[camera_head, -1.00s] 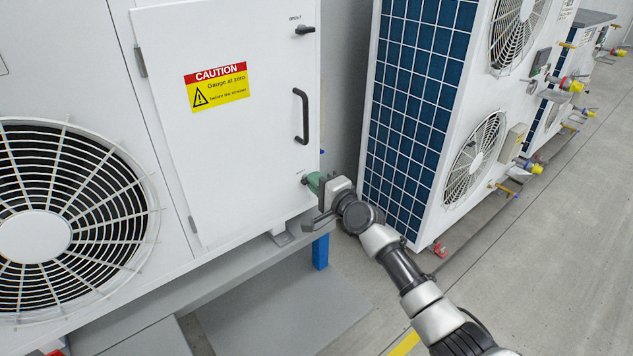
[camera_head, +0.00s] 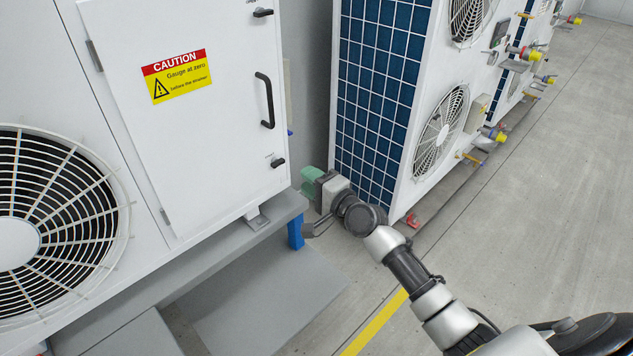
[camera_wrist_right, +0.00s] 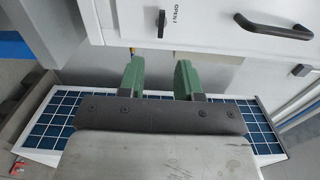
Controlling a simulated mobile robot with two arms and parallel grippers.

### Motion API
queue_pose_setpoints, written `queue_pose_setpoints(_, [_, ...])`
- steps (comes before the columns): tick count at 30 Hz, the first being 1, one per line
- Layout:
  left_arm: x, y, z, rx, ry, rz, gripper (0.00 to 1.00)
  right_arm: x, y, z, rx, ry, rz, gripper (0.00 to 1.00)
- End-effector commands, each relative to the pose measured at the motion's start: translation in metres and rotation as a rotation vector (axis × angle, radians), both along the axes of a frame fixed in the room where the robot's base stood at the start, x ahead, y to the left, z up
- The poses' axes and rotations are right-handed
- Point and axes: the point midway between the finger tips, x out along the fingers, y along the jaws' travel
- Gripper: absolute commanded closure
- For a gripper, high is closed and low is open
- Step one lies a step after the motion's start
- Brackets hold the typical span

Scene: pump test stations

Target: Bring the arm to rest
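My right gripper (camera_head: 311,182) is beside the lower right edge of the white cabinet door (camera_head: 185,110), apart from its lower latch (camera_head: 278,162). In the right wrist view its two green fingertips (camera_wrist_right: 159,78) stand apart with nothing between them. My right arm (camera_head: 420,285) reaches in from the lower right. The door is closed and has a black handle (camera_head: 266,100), an upper latch (camera_head: 263,12) and a caution label (camera_head: 178,76). The handle also shows in the right wrist view (camera_wrist_right: 272,27). My left gripper is not in view.
A second unit with a blue grid panel (camera_head: 378,100) and a fan (camera_head: 440,132) stands close behind the gripper. A large fan grille (camera_head: 60,225) is at the left. A blue post (camera_head: 296,233) supports the grey frame. Open floor (camera_head: 560,200) lies to the right.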

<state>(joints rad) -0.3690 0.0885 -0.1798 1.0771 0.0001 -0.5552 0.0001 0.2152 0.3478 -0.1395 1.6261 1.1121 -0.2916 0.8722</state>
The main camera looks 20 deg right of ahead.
Motion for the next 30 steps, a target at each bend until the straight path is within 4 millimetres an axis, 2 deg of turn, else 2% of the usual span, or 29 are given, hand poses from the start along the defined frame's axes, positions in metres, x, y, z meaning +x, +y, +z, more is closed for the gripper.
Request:
queue_pose_setpoints(3, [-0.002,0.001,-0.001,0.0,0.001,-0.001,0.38,-0.014,-0.005,-0.001,0.001,0.001,-0.001,0.66])
queue_pose_setpoints(6, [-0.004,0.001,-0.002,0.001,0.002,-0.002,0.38,-0.02,-0.007,0.0,0.001,0.0,0.0,0.66])
queue_pose_setpoints(23, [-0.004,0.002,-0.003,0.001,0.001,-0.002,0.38,-0.022,-0.008,-0.004,-0.007,0.005,-0.002,0.66])
queue_pose_setpoints(26, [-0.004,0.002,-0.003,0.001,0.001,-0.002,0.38,-0.026,-0.007,-0.029,-0.068,0.04,-0.008,0.66])
queue_pose_setpoints(29, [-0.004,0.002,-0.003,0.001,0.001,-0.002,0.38,-0.038,-0.007,-0.082,-0.208,0.117,-0.009,0.66])
queue_pose_setpoints(30, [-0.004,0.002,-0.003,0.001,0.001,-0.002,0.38,-0.047,-0.006,-0.109,-0.281,0.157,-0.004,0.66])
